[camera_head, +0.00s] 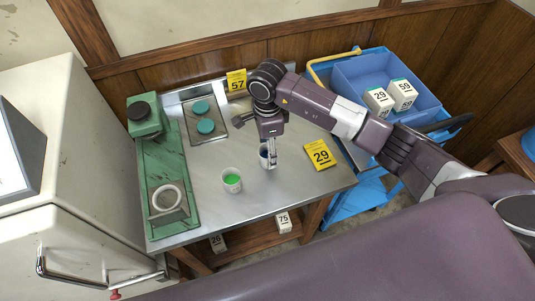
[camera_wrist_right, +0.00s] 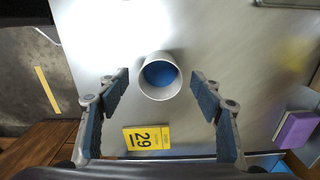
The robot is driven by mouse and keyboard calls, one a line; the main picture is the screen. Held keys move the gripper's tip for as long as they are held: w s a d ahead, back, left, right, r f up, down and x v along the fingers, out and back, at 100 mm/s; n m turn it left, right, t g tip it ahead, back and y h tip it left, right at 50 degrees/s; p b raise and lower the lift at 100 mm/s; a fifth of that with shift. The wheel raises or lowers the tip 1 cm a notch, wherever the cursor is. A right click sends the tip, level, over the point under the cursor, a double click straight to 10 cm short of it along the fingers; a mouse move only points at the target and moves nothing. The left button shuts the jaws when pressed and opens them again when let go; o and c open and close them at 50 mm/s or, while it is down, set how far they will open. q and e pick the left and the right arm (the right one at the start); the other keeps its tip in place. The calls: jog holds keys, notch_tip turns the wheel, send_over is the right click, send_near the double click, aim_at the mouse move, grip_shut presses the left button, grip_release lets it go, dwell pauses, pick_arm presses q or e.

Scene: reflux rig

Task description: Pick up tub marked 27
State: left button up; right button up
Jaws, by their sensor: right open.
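A white tub with blue contents (camera_head: 263,160) stands upright on the metal table, and it also shows in the right wrist view (camera_wrist_right: 160,76). A second white tub with green contents (camera_head: 231,181) stands to its left. I read no number 27 on either tub. My right gripper (camera_head: 272,160) points down over the blue tub and partly hides it in the head view. In the wrist view its fingers (camera_wrist_right: 160,77) are open, one on each side of the tub, with gaps on both sides. My left gripper is out of view.
A yellow card marked 29 (camera_head: 321,155) lies right of the blue tub; a card marked 57 (camera_head: 236,81) stands at the back. Green apparatus (camera_head: 158,165) fills the table's left side. A blue cart (camera_head: 350,75) with white numbered boxes (camera_head: 379,100) stands right.

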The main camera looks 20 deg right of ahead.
jog(key=shift+f, duration=1.35)
jog(key=c, duration=1.3)
jog(key=shift+w+r, duration=0.1)
jog(key=shift+r, duration=0.1)
